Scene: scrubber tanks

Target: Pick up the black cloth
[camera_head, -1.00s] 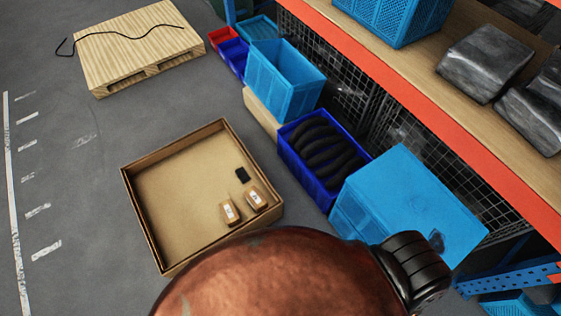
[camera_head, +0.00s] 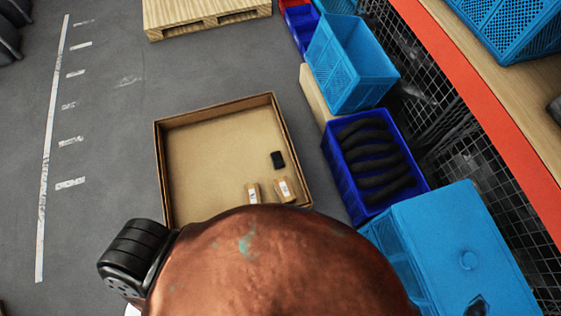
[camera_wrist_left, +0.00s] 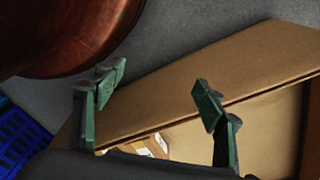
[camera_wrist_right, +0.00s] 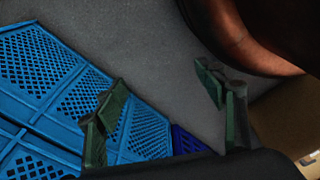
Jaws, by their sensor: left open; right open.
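I see no plainly recognisable black cloth. A small flat black item (camera_head: 278,160) lies in a shallow cardboard box (camera_head: 163,170), near its right wall, and I cannot tell if it is cloth. My left gripper (camera_wrist_left: 160,100) is open and empty above the edge of the cardboard box in the left wrist view. My right gripper (camera_wrist_right: 160,100) is open and empty in the right wrist view, with blue crates and grey floor beyond it. Neither gripper shows in the head view, and neither touches the black item.
A rounded copper-coloured body (camera_head: 280,265) hides the box's near side. Two small labelled packages (camera_head: 284,190) lie by the black item. A dark blue crate (camera_head: 352,200) with black rolls, blue crates (camera_head: 440,250) and an orange-edged shelf (camera_head: 490,100) stand right.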

